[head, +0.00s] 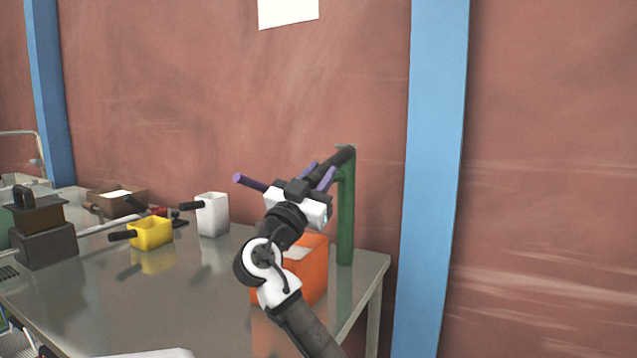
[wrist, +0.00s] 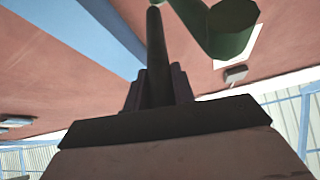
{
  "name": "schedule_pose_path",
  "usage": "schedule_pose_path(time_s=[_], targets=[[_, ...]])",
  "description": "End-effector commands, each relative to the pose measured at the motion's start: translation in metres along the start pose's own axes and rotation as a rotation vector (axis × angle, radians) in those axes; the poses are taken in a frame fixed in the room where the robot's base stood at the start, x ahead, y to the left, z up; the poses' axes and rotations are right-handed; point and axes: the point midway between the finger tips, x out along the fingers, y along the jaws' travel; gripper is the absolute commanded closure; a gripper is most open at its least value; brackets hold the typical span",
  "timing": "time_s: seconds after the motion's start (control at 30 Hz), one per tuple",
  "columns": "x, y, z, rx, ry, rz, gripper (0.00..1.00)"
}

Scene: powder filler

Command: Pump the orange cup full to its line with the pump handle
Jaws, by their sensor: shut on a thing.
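The green pump (head: 346,215) stands at the right end of the metal table. Its dark pump handle (head: 336,162) slopes from the top of the post down to my gripper (head: 318,177). My gripper's purple fingers are shut on the handle, one on each side. In the wrist view the dark handle (wrist: 156,55) runs out from between the fingers (wrist: 157,90), beside the green pump body (wrist: 226,32). The orange cup (head: 313,275) stands upright just left of the post, partly hidden by my arm. A pale patch shows inside it; its line and fill level cannot be told.
A yellow cup (head: 151,233) and a white cup (head: 212,215), both with dark handles, stand left on the table (head: 190,290). A dark box (head: 45,243) and a brown tray (head: 117,205) are farther left. The wall and blue pillar (head: 432,180) stand behind.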

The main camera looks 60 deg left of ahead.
Motion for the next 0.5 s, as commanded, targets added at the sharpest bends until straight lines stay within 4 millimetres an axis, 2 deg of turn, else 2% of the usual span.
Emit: schedule_pose_path(time_s=[0.47, 0.5], targets=[[0.0002, 0.0007, 0.0013, 0.0, 0.007, 0.0, 1.0], [0.0002, 0.0007, 0.0013, 0.0, 0.007, 0.0, 0.7]])
